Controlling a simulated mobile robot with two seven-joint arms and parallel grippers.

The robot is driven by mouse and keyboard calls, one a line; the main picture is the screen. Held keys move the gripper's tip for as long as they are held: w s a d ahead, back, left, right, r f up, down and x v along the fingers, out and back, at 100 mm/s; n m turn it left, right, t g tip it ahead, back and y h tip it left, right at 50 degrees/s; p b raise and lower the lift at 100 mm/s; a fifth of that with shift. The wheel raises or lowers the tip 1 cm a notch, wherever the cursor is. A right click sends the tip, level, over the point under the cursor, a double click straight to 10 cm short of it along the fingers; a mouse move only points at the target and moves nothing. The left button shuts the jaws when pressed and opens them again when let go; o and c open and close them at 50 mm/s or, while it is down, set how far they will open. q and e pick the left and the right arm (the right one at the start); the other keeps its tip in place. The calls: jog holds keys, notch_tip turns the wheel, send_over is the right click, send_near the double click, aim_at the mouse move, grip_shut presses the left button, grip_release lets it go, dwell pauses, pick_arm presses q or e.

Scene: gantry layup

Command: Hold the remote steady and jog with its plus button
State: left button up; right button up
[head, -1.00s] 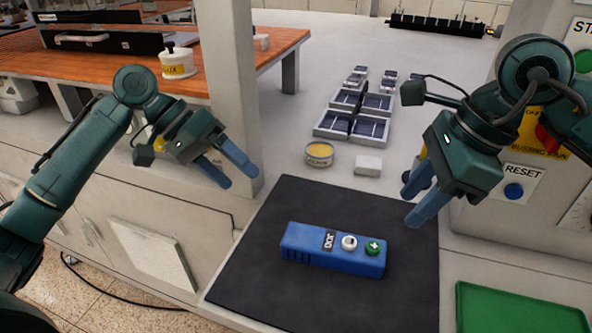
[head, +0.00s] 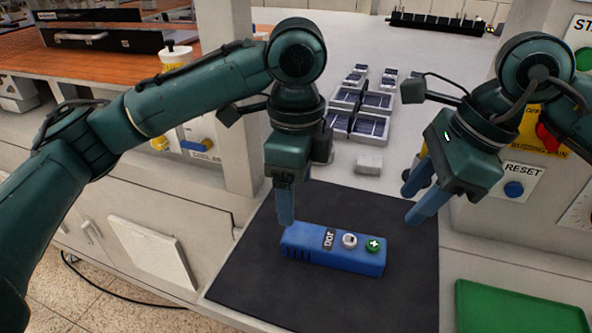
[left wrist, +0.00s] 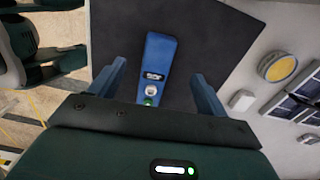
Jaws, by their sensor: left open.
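The blue remote (head: 310,255) lies flat on the dark mat. It has a JOG label, a white round control (head: 349,241) and a green plus button (head: 373,244) near its right end. My left gripper (head: 286,220) points down over the remote's left end. In the left wrist view the remote (left wrist: 160,52) shows between the two open fingers, its button end nearer the palm; no contact is visible. My right gripper (head: 411,206) is open and empty, its fingers apart above the mat's right side, to the upper right of the plus button.
A green tray (head: 520,322) lies at the lower right. The machine panel with a blue RESET button (head: 514,189) stands close by my right gripper. A white block (head: 369,164) and solar-cell pieces (head: 368,127) lie behind the mat (head: 400,290). The mat's front is clear.

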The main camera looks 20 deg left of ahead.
aim_at(296, 232)
pick_arm(q)
notch_tip(296, 232, down, 11)
jog(key=shift+r, duration=0.2)
jog(key=shift+c, duration=0.2)
jog(key=c, duration=1.2)
pick_arm(e)
grip_shut()
dwell(1.2)
